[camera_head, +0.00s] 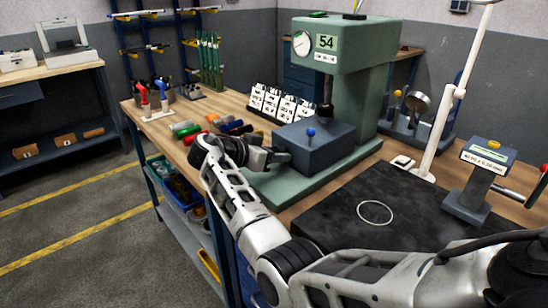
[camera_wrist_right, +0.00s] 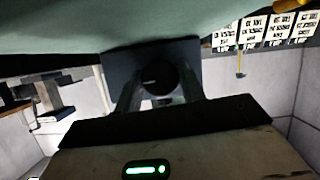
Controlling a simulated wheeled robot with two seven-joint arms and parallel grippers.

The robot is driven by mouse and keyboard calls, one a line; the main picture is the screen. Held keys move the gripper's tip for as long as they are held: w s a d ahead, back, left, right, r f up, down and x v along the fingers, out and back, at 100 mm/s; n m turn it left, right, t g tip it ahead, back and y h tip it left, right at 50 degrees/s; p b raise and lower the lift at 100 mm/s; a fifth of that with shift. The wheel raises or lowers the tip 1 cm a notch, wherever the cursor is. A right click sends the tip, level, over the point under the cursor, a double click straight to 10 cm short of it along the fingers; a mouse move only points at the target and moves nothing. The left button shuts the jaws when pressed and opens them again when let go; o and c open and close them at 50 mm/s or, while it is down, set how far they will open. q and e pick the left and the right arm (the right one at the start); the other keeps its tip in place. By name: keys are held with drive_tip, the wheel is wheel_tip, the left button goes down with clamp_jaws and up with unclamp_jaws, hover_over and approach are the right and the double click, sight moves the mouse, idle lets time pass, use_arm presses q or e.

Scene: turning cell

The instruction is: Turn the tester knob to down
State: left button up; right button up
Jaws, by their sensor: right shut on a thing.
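The tester (camera_head: 372,50) is a green machine with a dial and a display reading 54. A blue-grey block (camera_head: 318,150) with a blue ball on top sits on its green base. My right gripper (camera_head: 281,156) reaches the left side of this block. In the right wrist view its two fingers (camera_wrist_right: 157,90) are closed around a dark round knob (camera_wrist_right: 155,76) against the block's face (camera_wrist_right: 130,58). The gripper hides the knob in the head view. The knob's turn position cannot be read. My left gripper is not in view.
Coloured cylinders (camera_head: 185,130) lie on the wooden bench left of the tester. White cards (camera_head: 272,101) stand behind the block. A black mat (camera_head: 400,215) with a white ring lies at the front right. A grey stand (camera_head: 470,200) and a white lamp post (camera_head: 447,115) stand on the right.

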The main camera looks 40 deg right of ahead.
drive_tip(key=shift+w+n+g+b, duration=0.1)
drive_tip(key=shift+n+g+b, duration=0.5)
drive_tip(key=shift+n, duration=0.2)
drive_tip(key=shift+n+g, duration=0.3)
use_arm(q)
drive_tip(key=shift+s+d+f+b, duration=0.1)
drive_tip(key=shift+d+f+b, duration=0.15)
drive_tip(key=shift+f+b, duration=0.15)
use_arm(e)
drive_tip(key=shift+n, duration=0.3)
drive_tip(key=o, duration=0.9)
